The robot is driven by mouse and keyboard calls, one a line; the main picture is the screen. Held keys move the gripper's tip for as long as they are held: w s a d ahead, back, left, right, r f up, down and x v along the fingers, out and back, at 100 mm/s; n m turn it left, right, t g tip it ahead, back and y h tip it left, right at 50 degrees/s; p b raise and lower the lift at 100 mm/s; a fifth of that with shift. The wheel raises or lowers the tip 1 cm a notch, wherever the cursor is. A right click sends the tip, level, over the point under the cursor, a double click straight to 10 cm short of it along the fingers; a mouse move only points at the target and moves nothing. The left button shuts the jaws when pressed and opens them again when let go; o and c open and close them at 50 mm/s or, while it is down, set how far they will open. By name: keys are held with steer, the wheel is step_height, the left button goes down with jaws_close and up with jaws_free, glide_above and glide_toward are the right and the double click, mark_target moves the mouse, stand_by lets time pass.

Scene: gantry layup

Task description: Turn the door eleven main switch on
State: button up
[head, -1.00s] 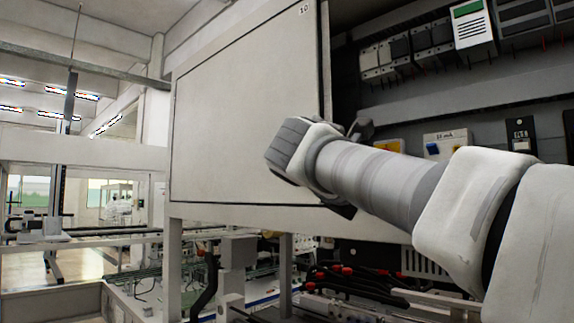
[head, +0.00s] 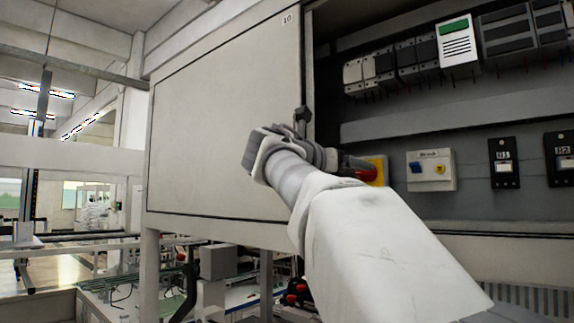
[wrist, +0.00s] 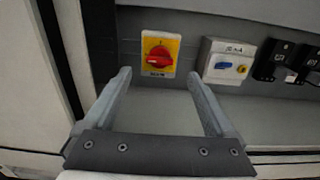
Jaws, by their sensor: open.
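The main switch is a red rotary handle on a yellow plate on the cabinet's grey back panel. In the wrist view the red handle (wrist: 159,57) lies roughly crosswise, ahead of and between my fingers. In the head view part of its yellow plate (head: 380,168) shows, with the rest hidden behind my gripper. My gripper (wrist: 159,76) is open and empty, with both fingers pointing towards the panel and apart from the handle. In the head view my gripper (head: 328,140) is at the left edge of the open cabinet. The lettering below the handle is too small to read.
Right of the switch are a white box (head: 431,170) with blue and yellow knobs and black units (head: 504,163). A row of breakers (head: 459,42) runs above. A closed grey door (head: 220,120) marked 10 stands left, its edge close to my gripper.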

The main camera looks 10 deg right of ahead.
mark_target(366, 173)
steer(key=p+x, duration=0.2)
steer(key=x, duration=0.5)
steer(key=c, duration=1.4)
